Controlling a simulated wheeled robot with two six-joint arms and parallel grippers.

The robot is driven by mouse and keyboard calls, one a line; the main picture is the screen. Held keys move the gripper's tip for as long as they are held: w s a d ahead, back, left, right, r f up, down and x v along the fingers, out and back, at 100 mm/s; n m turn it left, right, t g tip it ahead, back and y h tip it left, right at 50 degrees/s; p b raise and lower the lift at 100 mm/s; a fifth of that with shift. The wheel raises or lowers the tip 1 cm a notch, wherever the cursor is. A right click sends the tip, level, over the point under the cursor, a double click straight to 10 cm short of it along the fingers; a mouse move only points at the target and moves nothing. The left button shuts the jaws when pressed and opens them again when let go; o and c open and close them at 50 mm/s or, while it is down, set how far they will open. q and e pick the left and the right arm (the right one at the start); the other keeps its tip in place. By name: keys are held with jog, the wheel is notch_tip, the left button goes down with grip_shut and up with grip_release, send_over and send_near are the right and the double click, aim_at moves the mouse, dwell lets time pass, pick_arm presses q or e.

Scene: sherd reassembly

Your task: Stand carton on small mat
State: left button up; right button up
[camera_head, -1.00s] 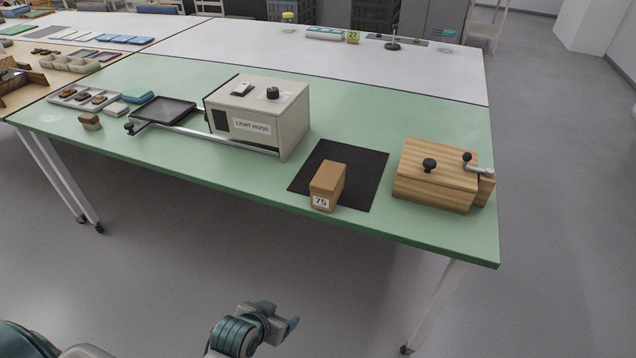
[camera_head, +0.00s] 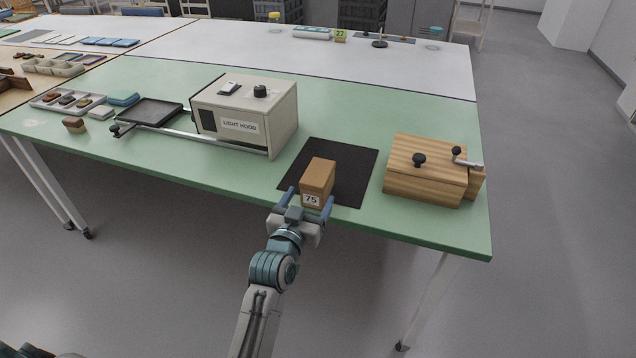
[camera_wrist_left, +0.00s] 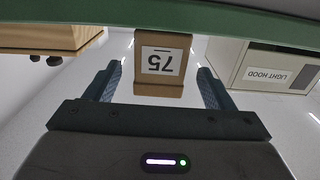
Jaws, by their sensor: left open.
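The brown carton (camera_head: 319,178) with a white label reading 75 stands upright at the front part of the black mat (camera_head: 350,178) on the green table. My left gripper (camera_head: 306,200) is open at the table's front edge, its two fingers to either side of the carton's near end. In the left wrist view the carton (camera_wrist_left: 162,68) shows upside down, between and ahead of the open fingers (camera_wrist_left: 160,88). Contact with the carton cannot be seen. My right gripper is not in view.
A wooden box with black knobs (camera_head: 428,172) stands right of the mat. A light hood (camera_head: 245,112), with a dark tray (camera_head: 150,111) on rails, stands to the left. The table's front edge (camera_head: 440,244) is close below the mat.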

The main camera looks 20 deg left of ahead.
pick_arm(q)
jog(key=w, duration=0.4)
jog(key=shift+w, duration=0.35)
jog(key=shift+r, duration=0.1)
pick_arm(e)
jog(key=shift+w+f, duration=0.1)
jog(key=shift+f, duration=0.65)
pick_arm(q)
jog(key=shift+s, duration=0.1)
jog(key=c, duration=1.1)
jog(key=shift+c, duration=1)
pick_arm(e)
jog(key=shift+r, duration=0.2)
pick_arm(q)
jog(key=shift+r, duration=0.1)
